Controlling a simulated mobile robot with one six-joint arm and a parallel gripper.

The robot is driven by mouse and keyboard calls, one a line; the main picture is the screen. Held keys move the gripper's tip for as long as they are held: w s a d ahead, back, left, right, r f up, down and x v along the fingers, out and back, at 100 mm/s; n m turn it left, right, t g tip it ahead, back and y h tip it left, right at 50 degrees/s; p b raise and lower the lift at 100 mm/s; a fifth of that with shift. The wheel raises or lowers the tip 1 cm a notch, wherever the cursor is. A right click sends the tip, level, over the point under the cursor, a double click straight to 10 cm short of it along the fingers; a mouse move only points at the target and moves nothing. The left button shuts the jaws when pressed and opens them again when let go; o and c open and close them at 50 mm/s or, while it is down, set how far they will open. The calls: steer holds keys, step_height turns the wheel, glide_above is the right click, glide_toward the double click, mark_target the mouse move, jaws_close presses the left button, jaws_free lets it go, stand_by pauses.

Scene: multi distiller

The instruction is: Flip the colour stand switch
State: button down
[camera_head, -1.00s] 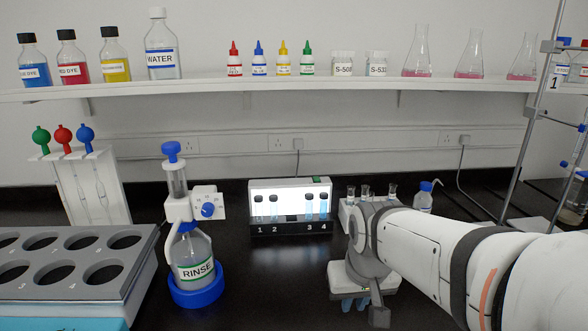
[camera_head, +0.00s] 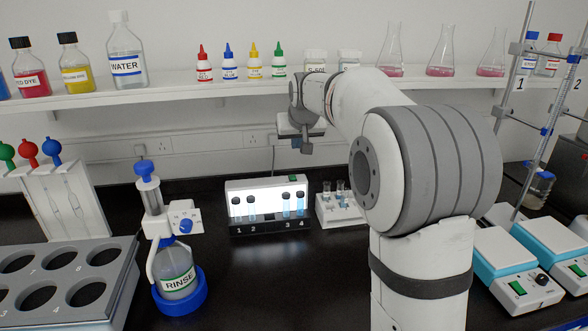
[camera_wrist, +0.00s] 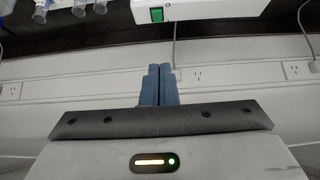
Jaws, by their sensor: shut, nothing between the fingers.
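The colour stand (camera_head: 236,187) is a white box with a bright lit panel, holding vials at places marked 1 to 4. Its green switch (camera_head: 292,177) sits on top at the right end. The switch also shows in the wrist view (camera_wrist: 157,15), at the top edge, beyond my fingertips. My gripper (camera_head: 301,147) is raised above the right end of the stand, apart from it. In the wrist view my gripper (camera_wrist: 159,67) has its two blue fingers together, with nothing between them.
A small white rack of glassware (camera_head: 326,210) stands just right of the colour stand. A shelf (camera_head: 180,96) with bottles and flasks runs above, close to my arm. The RINSE bottle (camera_head: 176,270) stands front left. The black bench before the stand is clear.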

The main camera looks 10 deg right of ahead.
steer(key=p, duration=0.1)
glide_above(292, 177)
steer(key=s, duration=0.2)
steer(key=f, duration=0.7)
steer(key=shift+w+f, duration=0.25)
step_height(292, 177, down, 3)
steer(key=shift+s+f, duration=0.1)
steer(key=shift+f, duration=0.6)
steer(key=shift+f, duration=0.1)
steer(key=shift+s+f+b, duration=0.1)
steer(key=shift+f+b, duration=0.15)
steer(key=shift+b, duration=0.15)
steer(key=shift+r, duration=0.1)
steer(key=shift+r+p, duration=0.55)
steer(key=shift+r, duration=0.25)
